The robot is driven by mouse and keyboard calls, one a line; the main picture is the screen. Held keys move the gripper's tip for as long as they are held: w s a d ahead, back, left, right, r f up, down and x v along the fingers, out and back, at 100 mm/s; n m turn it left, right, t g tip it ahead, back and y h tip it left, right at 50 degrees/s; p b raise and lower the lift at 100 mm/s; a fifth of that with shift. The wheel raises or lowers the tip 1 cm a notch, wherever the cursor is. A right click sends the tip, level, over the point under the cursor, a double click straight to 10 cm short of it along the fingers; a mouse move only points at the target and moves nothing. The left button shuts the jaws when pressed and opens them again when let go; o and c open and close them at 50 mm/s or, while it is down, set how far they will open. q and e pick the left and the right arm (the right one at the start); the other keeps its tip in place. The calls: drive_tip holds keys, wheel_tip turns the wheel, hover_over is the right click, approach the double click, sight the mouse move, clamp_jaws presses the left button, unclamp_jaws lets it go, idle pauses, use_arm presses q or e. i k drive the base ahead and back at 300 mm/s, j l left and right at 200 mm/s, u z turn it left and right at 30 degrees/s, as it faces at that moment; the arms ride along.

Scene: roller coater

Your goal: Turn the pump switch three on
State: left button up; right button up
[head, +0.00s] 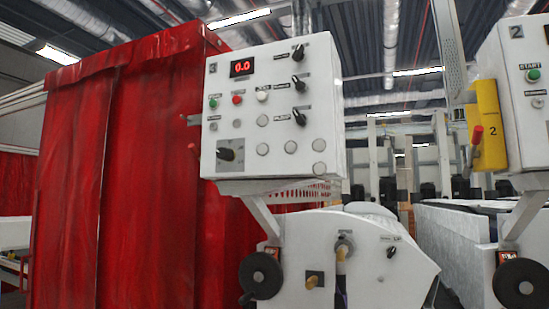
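The white control panel (270,120) marked 3 faces me near the middle of the head view, tilted in the picture. The pump switch (299,117) is a small black knob at the panel's right, beside a label that seems to read PUMP. Its pointer slants; I cannot tell its setting for sure. Neither of my grippers is in view.
Two similar black knobs (299,84) sit above the pump switch. A red display (242,67) shows 0.0, with green, red and white buttons below. A large dark switch (230,152) is at lower left. Red curtains (120,180) hang left; panel 2 (525,90) stands right.

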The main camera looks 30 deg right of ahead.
sight(301, 119)
drive_tip(key=i+j+z, duration=0.15)
drive_tip(key=z, duration=0.35)
drive_tip(key=j+z, duration=0.45)
drive_tip(key=i+j+z, duration=0.1)
drive_tip(key=z, duration=0.4)
drive_tip(key=j, duration=0.1)
